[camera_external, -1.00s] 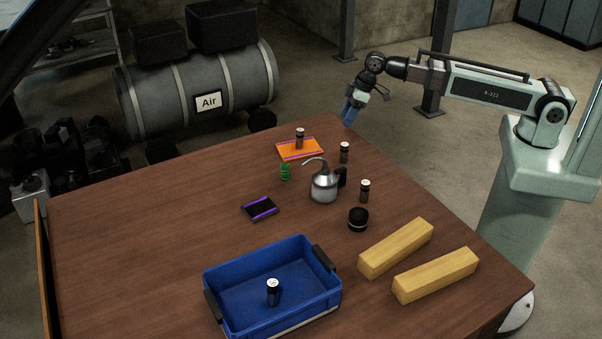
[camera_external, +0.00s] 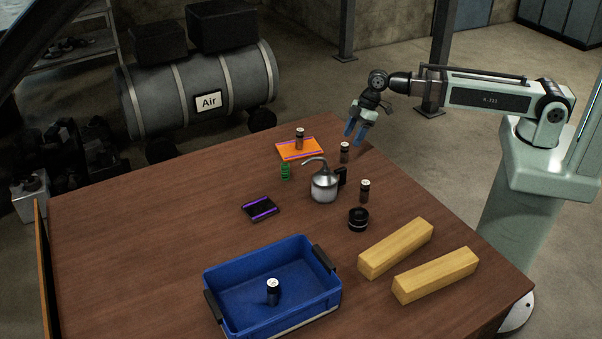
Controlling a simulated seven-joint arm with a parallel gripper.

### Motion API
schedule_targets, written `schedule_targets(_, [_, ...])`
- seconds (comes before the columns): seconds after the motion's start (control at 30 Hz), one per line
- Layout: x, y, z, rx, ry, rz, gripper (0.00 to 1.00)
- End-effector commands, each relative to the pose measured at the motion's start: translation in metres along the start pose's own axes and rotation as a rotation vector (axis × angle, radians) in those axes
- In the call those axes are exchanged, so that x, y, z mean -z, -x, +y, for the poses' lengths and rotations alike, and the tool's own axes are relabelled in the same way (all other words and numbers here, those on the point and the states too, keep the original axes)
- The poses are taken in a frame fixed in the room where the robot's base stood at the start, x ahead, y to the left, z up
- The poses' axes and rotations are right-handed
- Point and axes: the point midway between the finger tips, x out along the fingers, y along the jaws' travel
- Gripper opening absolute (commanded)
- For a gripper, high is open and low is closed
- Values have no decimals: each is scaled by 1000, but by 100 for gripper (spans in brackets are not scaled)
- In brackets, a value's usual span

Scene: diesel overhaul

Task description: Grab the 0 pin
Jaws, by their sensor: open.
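Several dark cylindrical pins with pale, marked tops show in the external view. One pin (camera_external: 299,139) stands on the orange pad (camera_external: 286,153), one pin (camera_external: 344,153) stands behind the oil can, one pin (camera_external: 364,191) stands right of the can, and one pin (camera_external: 273,292) stands in the blue bin (camera_external: 326,296). The marks on their tops are too small to read, so I cannot tell which is the 0 pin. My gripper (camera_external: 354,137) is open and empty, its blue fingers pointing down above the table's far edge, close to the pin behind the can.
A metal oil can (camera_external: 324,187) stands mid-table, with a green spring (camera_external: 285,172) to its left. A black round part (camera_external: 358,219), a dark purple-edged pad (camera_external: 261,208) and two wooden blocks (camera_external: 396,248) (camera_external: 436,275) lie nearer. The table's left side is clear.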

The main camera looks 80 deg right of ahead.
Motion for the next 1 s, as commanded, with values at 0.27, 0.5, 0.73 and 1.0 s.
schedule_targets(0.27, [0, -27, 0, 1, 0, -1, 59])
schedule_targets(0.5, [1, -33, 0, 0, 0, 0, 59])
schedule_targets(0.73, [6, -55, 1, 1, 0, -2, 59])
schedule_targets(1.0, [7, -81, 1, 0, -1, 0, 59])
